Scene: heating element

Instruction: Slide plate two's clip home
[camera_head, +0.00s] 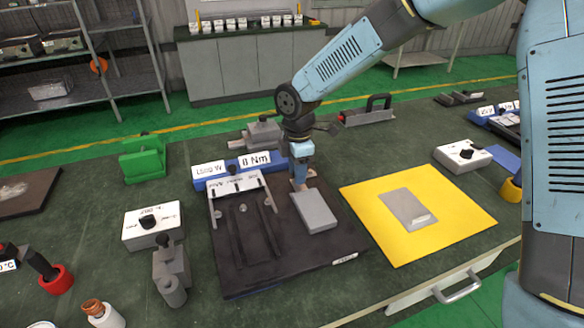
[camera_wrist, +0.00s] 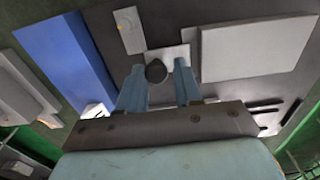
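A grey rectangular plate (camera_head: 316,212) lies on the right half of a dark base board (camera_head: 235,278); a grey plate also shows in the wrist view (camera_wrist: 255,50). My gripper (camera_head: 300,180) points down just behind this plate. In the wrist view my gripper's fingers (camera_wrist: 160,85) stand apart on either side of a dark round knob (camera_wrist: 156,72), which sits on a small light piece (camera_wrist: 176,54), probably the clip. A gap shows on the knob's right side. Contact with the knob is unclear. In the head view the fingertips hide most of the clip area. No plate number is readable.
A frame with dark rails (camera_head: 243,215) occupies the board's left half. A blue labelled block (camera_head: 232,173) stands behind it. A yellow mat (camera_head: 455,222) with another grey plate (camera_head: 405,206) lies to the right. A white switch box (camera_head: 152,226) and grey fixture (camera_head: 171,272) stand left.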

